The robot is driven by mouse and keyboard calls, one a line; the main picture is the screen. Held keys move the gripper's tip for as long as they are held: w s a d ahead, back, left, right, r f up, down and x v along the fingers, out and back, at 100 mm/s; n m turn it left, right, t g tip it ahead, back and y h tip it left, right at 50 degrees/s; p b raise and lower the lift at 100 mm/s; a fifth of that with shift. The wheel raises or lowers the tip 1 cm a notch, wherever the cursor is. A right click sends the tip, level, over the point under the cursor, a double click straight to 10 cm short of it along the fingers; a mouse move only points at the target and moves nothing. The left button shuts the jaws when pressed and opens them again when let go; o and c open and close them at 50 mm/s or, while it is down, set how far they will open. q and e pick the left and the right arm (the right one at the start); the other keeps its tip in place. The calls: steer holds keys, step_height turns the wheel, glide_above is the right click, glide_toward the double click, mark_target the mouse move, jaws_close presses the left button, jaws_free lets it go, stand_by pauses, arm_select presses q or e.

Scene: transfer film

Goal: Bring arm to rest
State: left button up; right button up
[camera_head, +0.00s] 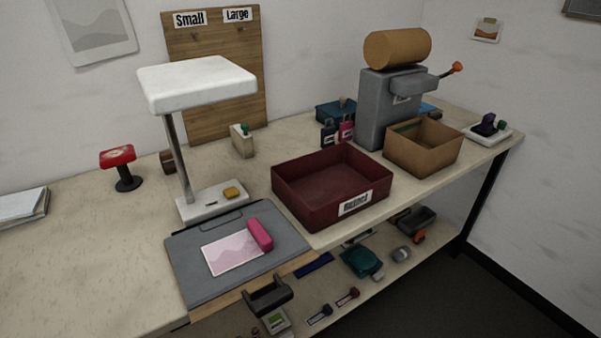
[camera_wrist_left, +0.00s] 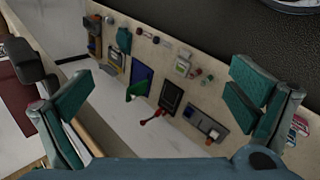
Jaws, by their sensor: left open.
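My left gripper (camera_wrist_left: 160,100) shows in the left wrist view with its two teal-padded fingers wide apart. Nothing is held between them. Beyond the fingers lies the lower shelf (camera_wrist_left: 110,115) with small objects on it, some way off. A black handle (camera_wrist_left: 28,60) stands by the left finger in that view; whether they touch I cannot tell. In the head view neither of my grippers shows.
A white lamp-like stand (camera_head: 197,82), a maroon box (camera_head: 285,203), a cardboard box (camera_head: 422,160) and a grey machine (camera_head: 378,105) with a brown roll stand on the table. Small items lie on the lower shelf (camera_head: 345,315). The table's left part (camera_head: 75,260) is mostly clear.

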arm_select(q)
steer(key=s+a+f+m+g+y, duration=0.1)
steer(key=s+a+f+m+y, duration=0.2)
steer(key=s+a+m+y, duration=0.55)
step_height(320, 180, down, 19)
steer(key=s+m+g+h, duration=0.1)
steer(key=g, duration=0.1)
steer(key=s+f+g, duration=0.1)
steer(key=s+f, duration=1.2)
steer(key=s, duration=0.1)
steer(key=shift+s+a+f, duration=0.15)
steer(key=shift+s+f, duration=0.1)
steer(key=shift+s, duration=0.15)
